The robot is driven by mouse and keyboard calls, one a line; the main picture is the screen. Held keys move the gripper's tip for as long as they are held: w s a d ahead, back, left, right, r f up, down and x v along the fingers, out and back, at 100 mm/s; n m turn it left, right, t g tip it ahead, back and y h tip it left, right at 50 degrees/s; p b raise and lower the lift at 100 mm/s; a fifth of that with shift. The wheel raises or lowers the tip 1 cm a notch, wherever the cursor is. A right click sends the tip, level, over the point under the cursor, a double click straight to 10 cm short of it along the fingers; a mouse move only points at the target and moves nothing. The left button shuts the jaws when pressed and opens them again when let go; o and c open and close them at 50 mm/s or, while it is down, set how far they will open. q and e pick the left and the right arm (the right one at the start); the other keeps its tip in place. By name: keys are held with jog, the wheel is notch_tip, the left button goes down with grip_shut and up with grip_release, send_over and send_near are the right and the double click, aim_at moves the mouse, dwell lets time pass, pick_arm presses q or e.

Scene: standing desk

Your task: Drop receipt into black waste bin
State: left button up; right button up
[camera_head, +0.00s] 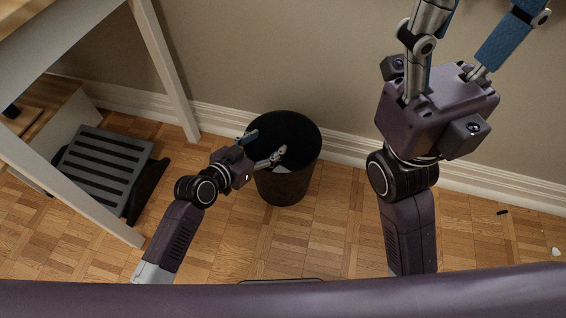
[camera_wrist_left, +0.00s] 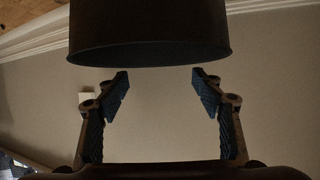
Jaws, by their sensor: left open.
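The black waste bin (camera_head: 285,188) stands upright on the floor against the wall in the head view. My left gripper (camera_head: 265,145) is over the bin's near left rim, fingers apart. In the left wrist view its blue finger pads (camera_wrist_left: 160,92) are wide apart with nothing between them, and the dark bin (camera_wrist_left: 150,35) is beyond them at the top. A small whitish patch (camera_head: 280,169) shows at the bin's near inner side, just below a finger; I cannot tell if it is the receipt. My right gripper (camera_head: 482,22) is raised at upper right, its fingertips cut off by the frame.
A white desk frame (camera_head: 165,70) stands at the left, with a dark slatted footrest (camera_head: 105,160) beneath it. A white baseboard (camera_head: 350,148) runs behind the bin. The parquet floor (camera_head: 320,235) in front of the bin is clear. Small scraps lie at far right.

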pick_arm(q)
jog(key=v, duration=0.8)
jog(key=shift+s+a, duration=0.1)
